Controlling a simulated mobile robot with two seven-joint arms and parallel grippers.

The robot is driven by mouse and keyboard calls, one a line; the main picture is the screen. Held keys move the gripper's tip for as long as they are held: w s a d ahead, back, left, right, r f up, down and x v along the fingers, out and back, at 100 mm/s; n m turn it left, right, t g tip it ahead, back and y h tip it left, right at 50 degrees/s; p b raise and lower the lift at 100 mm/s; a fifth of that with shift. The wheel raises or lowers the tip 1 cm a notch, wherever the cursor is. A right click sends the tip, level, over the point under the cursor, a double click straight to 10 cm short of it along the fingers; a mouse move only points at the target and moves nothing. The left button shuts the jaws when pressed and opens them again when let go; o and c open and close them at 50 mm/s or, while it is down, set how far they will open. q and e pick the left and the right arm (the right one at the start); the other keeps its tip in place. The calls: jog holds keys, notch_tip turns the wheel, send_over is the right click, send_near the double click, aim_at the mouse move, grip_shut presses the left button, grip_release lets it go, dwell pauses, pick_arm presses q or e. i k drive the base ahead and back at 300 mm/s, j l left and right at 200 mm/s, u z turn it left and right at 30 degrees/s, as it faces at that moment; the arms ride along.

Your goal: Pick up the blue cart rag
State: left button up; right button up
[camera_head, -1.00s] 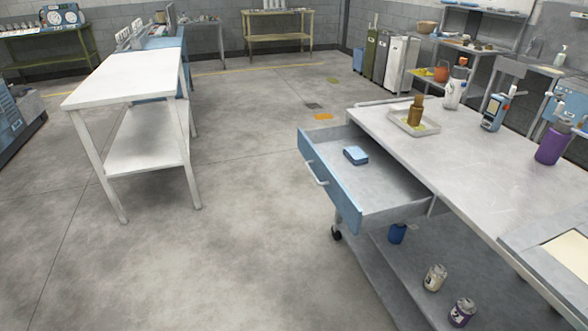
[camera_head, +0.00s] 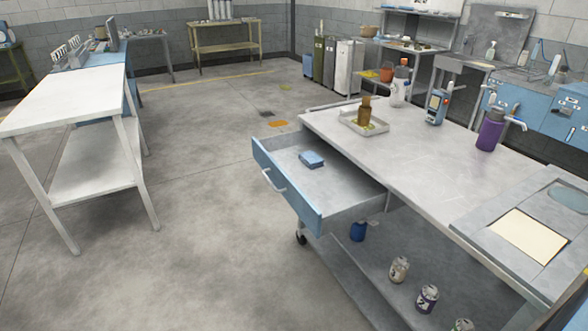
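A small folded blue rag (camera_head: 311,159) lies inside the open drawer (camera_head: 322,207) of the metal cart (camera_head: 440,165) on the right. The drawer has a light blue front with a silver handle and is pulled out to the left. The rag rests on the drawer floor toward its far end, with nothing on top of it. Neither of my grippers shows in the view.
The cart top holds a tray (camera_head: 352,124) with a brown bottle (camera_head: 365,110), a white bottle (camera_head: 398,92), a blue device (camera_head: 437,106) and a purple bottle (camera_head: 491,130). Cans stand on its lower shelf. A white table (camera_head: 70,95) stands left; floor between is clear.

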aim_at(311, 159)
jog(key=i+j+z, duration=0.1)
jog(key=z, duration=0.3)
jog(key=i+j+z, duration=0.2)
jog(key=z, duration=0.25)
jog(key=i+j+z, duration=0.25)
jog(key=z, duration=0.15)
